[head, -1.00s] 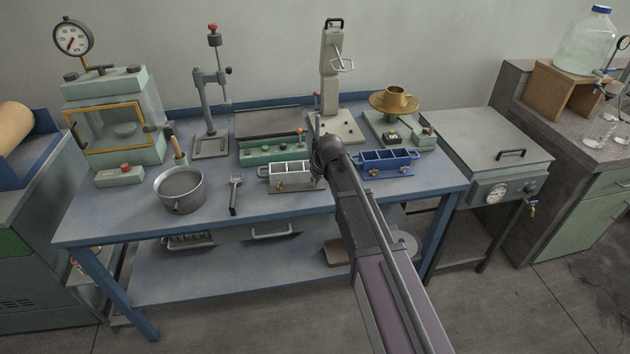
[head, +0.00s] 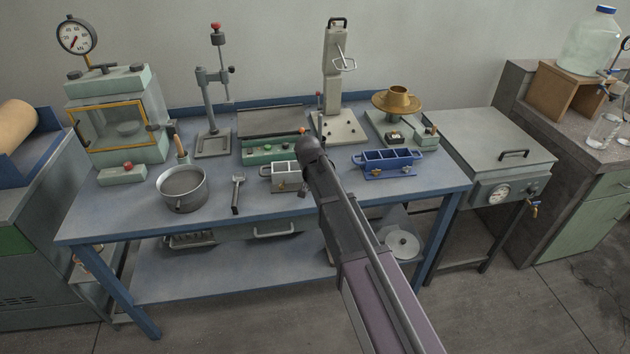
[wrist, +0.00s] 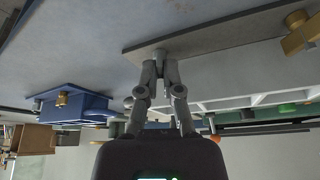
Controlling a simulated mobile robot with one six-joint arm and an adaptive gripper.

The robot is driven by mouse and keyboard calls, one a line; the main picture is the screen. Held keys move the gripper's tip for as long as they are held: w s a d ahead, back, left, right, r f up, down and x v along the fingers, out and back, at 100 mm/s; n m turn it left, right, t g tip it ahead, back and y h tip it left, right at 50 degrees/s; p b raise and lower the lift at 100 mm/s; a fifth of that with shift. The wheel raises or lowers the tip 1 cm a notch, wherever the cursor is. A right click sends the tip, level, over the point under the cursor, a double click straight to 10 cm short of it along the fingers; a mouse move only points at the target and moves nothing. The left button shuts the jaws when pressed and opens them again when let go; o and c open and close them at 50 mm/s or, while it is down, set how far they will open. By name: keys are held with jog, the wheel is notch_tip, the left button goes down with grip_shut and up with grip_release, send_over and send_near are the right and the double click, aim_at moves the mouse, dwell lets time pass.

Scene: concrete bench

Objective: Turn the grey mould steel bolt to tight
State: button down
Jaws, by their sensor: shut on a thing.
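The grey mould (head: 283,171) stands on the blue bench in the head view, with brass fittings on its front side. My arm covers its right end. In the wrist view the grey mould (wrist: 215,78) lies across the right half, with a brass bolt (wrist: 300,38) at the upper right. My gripper (wrist: 160,58) is shut at the mould's near end, its fingertips together on the grey steel bolt, which they almost wholly hide. How far the bolt is turned cannot be seen. In the head view my gripper is mostly hidden behind my arm.
A blue mould (head: 390,161) stands just right of my arm. A wrench (head: 237,194) and a metal pot (head: 182,187) lie to the left. A green tray (head: 268,151) and a grey stand (head: 338,125) are behind. The bench front is clear.

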jog(key=shift+a+m, duration=0.1)
jog(key=shift+m, duration=0.6)
jog(key=shift+h, duration=0.3)
jog(key=c, duration=1.1)
grip_release()
